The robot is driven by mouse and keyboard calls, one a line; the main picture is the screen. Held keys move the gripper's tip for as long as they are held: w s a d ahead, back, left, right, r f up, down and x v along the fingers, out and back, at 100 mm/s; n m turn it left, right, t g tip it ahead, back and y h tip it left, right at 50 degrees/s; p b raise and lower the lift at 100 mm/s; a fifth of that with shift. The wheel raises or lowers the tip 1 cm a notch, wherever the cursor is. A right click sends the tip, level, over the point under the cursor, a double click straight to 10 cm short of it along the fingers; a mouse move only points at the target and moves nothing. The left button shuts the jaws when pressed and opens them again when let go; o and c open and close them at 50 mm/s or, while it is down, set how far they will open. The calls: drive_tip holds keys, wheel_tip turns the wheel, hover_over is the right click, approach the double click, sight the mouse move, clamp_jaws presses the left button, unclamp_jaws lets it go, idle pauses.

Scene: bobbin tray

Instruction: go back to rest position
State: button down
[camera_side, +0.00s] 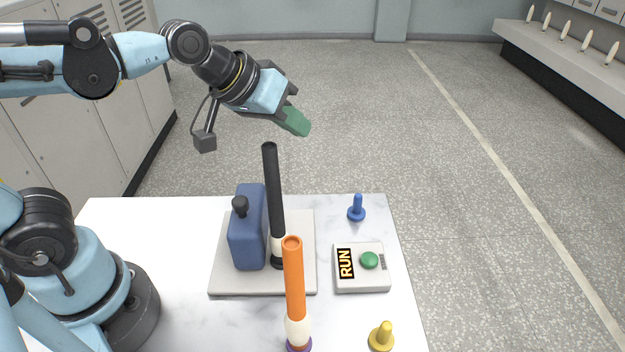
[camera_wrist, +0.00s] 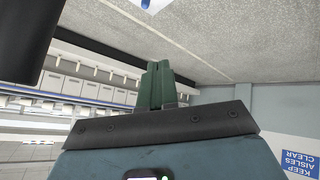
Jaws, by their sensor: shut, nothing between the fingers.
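My gripper (camera_side: 296,122) is raised above the far side of the table, with its green fingers shut and empty. In the wrist view the fingers (camera_wrist: 155,85) lie side by side. Below it in the side view, a tall black tube (camera_side: 272,190) with a white lower end stands on a grey base plate (camera_side: 300,282), apart from the fingers. A blue box (camera_side: 247,225) with a black knob stands on the same plate. A dark cylindrical shape (camera_wrist: 28,35) fills the upper left of the wrist view.
An orange tube (camera_side: 294,280) with a white lower end stands nearer the front. A RUN box (camera_side: 361,280) with a green button (camera_side: 369,260), a blue peg (camera_side: 357,208) and a yellow peg (camera_side: 382,337) are on the right. The table's left part is clear.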

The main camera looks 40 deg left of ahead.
drive_tip(key=s+a+f+m+g+y, duration=0.1)
drive_tip(key=s+a+f+y, duration=0.1)
drive_tip(key=s+a+f, duration=0.4)
drive_tip(key=shift+a+m, duration=0.3)
drive_tip(key=shift+a, duration=0.3)
drive_tip(key=shift+r, duration=0.1)
idle(6.7)
